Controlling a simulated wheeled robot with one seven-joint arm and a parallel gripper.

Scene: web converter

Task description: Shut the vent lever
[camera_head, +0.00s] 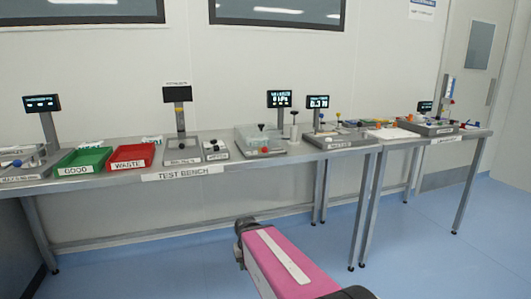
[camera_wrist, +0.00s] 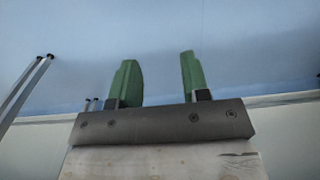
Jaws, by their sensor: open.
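I cannot tell which part is the vent lever; the fittings on the bench are too small in the head view. Candidate places are a station with a clear box and red knob (camera_head: 265,150), a station with a yellow-topped post (camera_head: 338,138), and a small unit with a blue knob (camera_head: 214,148). My gripper (camera_wrist: 158,60) shows in the wrist view with two green fingers apart and nothing between them. It faces blue floor and pale wall, away from the bench top. In the head view my pink arm reaches low in front of the bench.
The test bench (camera_head: 110,179) runs along the wall. It carries a green tray (camera_head: 80,160), a red tray (camera_head: 131,156) and several small screens. A second table (camera_head: 455,134) stands at right, near a door (camera_head: 470,90). Blue floor in front is clear. Metal legs (camera_wrist: 25,85) show in the wrist view.

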